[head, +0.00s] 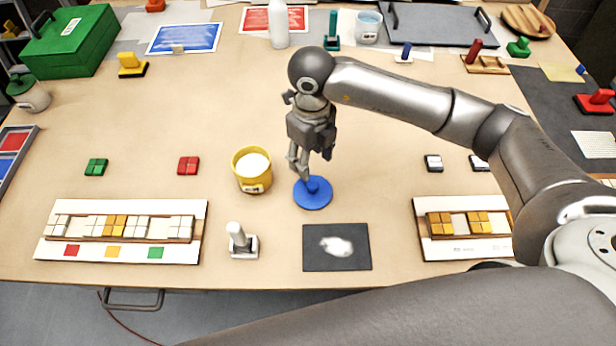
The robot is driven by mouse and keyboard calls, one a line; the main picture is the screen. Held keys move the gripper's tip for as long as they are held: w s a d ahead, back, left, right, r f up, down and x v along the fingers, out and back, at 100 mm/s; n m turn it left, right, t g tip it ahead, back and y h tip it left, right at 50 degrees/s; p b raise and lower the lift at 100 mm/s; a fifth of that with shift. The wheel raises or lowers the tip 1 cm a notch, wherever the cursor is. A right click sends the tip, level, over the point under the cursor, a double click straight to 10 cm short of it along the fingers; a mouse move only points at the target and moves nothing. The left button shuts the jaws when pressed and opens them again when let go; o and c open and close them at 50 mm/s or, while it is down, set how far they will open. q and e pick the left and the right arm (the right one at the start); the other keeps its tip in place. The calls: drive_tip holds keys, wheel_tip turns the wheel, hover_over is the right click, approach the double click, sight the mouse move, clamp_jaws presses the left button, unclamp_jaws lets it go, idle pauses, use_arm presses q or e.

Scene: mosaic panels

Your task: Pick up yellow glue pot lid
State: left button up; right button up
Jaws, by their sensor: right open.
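The yellow glue pot (252,183) stands open on the table, with white glue showing inside. A round blue lid with a small knob (318,199) lies flat on the table just right of the pot; I see no yellow lid. My right gripper (311,169) points down over the blue lid, open, with nothing between its fingers. One fingertip is close to the lid's knob; whether it touches I cannot tell. My left gripper is not in view.
A white-handled tool (239,243) and a dark mat with a white patch (312,258) lie at the front. Mosaic panels sit at the left (50,253) and right (436,250). The table left of the pot is mostly clear. A green box (72,48) stands back left.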

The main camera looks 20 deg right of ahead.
sight(312, 185)
drive_tip(key=f, duration=0.1)
drive_tip(key=s+f, duration=0.1)
drive_tip(key=f+p, duration=0.1)
drive_tip(key=shift+s+f, duration=0.15)
drive_tip(key=shift+s, duration=0.1)
drive_tip(key=shift+f, duration=0.5)
wheel_tip(312, 185, down, 4)
drive_tip(key=p, duration=0.3)
drive_tip(key=shift+s+f, duration=0.1)
drive_tip(key=shift+f, duration=0.45)
drive_tip(key=shift+c, duration=0.4)
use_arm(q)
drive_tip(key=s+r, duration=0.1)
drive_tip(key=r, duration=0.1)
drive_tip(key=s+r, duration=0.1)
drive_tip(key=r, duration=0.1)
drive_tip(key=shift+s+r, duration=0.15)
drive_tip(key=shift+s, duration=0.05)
use_arm(e)
drive_tip(key=c, duration=0.9)
